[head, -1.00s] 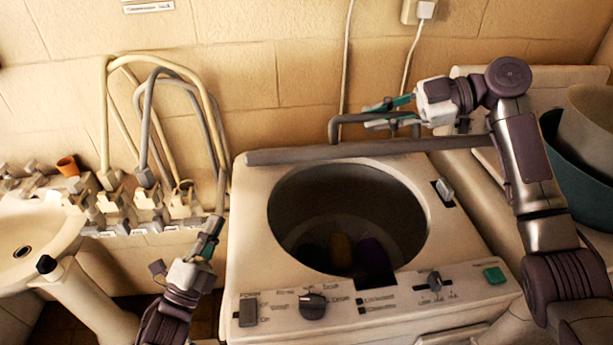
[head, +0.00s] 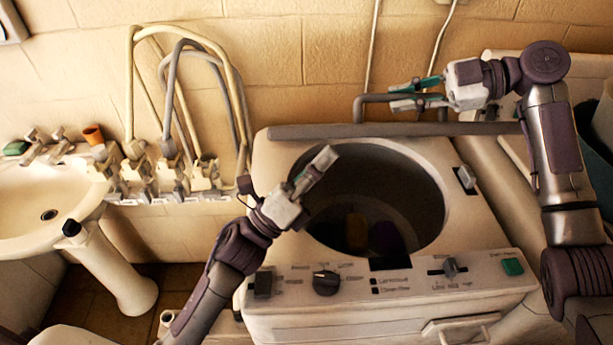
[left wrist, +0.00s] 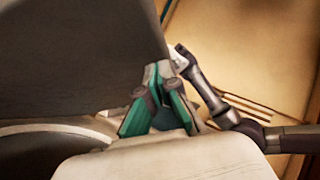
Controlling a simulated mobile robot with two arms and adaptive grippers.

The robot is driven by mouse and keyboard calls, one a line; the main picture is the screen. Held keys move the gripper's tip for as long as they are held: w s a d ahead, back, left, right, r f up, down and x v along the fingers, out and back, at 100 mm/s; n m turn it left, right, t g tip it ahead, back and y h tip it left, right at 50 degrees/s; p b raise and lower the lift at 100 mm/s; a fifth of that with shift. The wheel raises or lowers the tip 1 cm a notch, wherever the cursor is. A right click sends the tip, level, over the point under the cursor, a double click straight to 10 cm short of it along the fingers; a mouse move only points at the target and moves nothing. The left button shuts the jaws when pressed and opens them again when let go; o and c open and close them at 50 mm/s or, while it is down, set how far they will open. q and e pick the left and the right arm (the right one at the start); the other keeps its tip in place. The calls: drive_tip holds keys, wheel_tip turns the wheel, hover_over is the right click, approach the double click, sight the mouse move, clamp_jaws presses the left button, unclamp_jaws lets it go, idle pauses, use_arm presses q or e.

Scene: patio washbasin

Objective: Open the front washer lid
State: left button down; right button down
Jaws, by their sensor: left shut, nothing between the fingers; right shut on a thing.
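The front washer (head: 280,190) shows its round opening (head: 345,215) uncovered, with a few dark coloured items inside. Its lid (head: 330,131) stands upright at the back edge, seen nearly edge-on as a grey bar. A handle (head: 357,107) sticks out behind the lid. My right gripper (head: 402,96) is shut on this handle. My left gripper (head: 326,159) is shut and empty, over the left part of the opening. The left wrist view shows its fingers (left wrist: 160,105) close to a large grey panel, which looks like the lid (left wrist: 75,60).
A control panel with a knob (head: 326,283) runs along the washer's front. A sink (head: 35,235) and taps with looped hoses (head: 237,95) stand to the left. Another appliance with a dark tub stands right, partly behind my right arm. A tiled wall closes the back.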

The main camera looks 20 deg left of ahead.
use_arm(q)
drive_tip(key=shift+w+d+r, duration=0.3)
drive_tip(key=shift+w+r, duration=0.05)
